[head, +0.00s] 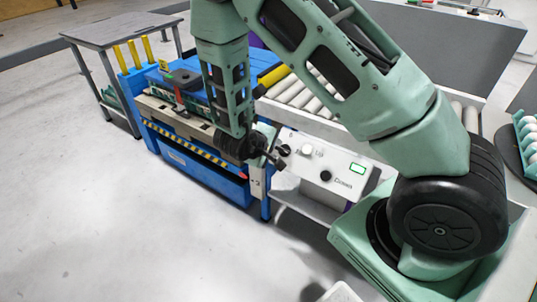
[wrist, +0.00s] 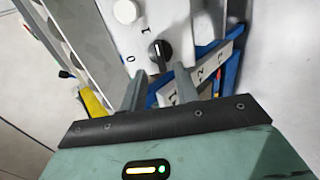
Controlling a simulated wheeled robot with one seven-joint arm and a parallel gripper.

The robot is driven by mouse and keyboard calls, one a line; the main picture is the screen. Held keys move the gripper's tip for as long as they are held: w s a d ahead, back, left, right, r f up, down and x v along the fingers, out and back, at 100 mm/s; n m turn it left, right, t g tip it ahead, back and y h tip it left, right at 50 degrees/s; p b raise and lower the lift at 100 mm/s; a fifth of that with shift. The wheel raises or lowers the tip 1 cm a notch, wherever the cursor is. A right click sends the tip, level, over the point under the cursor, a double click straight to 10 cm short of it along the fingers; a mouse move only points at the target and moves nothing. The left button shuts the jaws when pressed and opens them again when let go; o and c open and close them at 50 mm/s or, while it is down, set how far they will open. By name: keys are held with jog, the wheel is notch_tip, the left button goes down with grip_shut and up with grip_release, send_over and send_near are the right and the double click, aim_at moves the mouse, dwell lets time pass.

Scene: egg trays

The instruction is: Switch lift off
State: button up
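A white control panel (head: 310,168) stands at the end of the roller conveyor. Its black rotary knob (wrist: 160,50) has a pale pointer line, and a "0" is printed beside it on the panel. The same knob shows partly in the head view (head: 284,150), close to my gripper (head: 268,152). In the wrist view my gripper (wrist: 159,72) has its two fingers apart with nothing between them. The knob lies at or just beyond the fingertips, between them in the picture. I cannot tell whether they touch it.
The panel also carries a white knob (head: 307,150), a second black knob (head: 326,176) and a green display (head: 357,168). The blue lift (head: 205,180) with a striped edge stands left. A numbered white strip (wrist: 211,66) is close to the right finger. Floor at left is clear.

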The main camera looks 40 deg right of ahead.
aim_at(282, 150)
jog(key=b+x, duration=0.1)
jog(key=x, duration=0.3)
jog(key=shift+d+f, duration=0.1)
jog(key=shift+x, duration=0.85)
jog(key=shift+b, duration=0.3)
jog(key=shift+d+f, duration=0.1)
jog(key=shift+c, duration=1.4)
